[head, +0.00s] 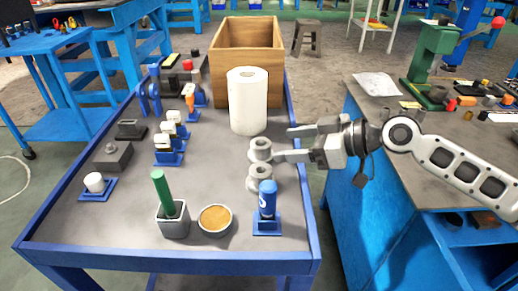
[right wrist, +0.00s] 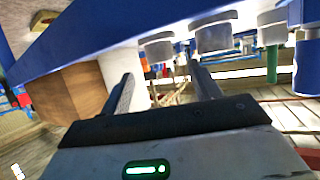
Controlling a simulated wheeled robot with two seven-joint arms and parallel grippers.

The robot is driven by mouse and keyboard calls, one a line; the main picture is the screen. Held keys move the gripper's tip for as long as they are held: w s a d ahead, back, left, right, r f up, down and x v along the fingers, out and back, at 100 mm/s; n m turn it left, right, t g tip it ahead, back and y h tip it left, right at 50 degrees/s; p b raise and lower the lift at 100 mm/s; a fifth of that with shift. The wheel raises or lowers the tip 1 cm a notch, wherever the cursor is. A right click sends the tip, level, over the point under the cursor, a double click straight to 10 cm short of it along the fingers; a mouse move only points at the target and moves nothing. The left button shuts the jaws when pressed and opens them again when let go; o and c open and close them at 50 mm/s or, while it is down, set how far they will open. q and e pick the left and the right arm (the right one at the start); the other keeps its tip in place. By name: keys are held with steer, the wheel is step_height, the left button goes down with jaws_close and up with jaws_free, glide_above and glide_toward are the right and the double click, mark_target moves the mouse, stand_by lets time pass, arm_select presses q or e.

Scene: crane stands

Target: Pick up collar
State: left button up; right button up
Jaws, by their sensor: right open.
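Two grey flanged ring-like pieces, which look like collars, stand on the blue-edged table: a rear one (head: 260,150) and a front one (head: 258,179). I cannot tell which is the task's collar. My right gripper (head: 283,144) comes in from the right over the table edge. Its two fingers are apart, with nothing seen between them. The lower fingertip is close to the rear grey piece; contact cannot be told. In the right wrist view the open fingers (right wrist: 164,85) show, with several grey round pieces (right wrist: 215,35) beyond. My left gripper is not in view.
A white paper roll (head: 248,100) and a wooden box (head: 246,58) stand behind the gripper. In front are a blue bottle-like piece on a stand (head: 267,200), a round brown-filled dish (head: 215,219) and a cup with a green rod (head: 173,220). The table's middle is clear.

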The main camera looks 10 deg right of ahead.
mark_target(268, 145)
steer(key=x, duration=0.7)
steer(key=shift+w+a+f, duration=0.1)
steer(key=shift+w+a, duration=0.1)
steer(key=shift+a, duration=0.05)
steer(key=c, duration=1)
jaws_close()
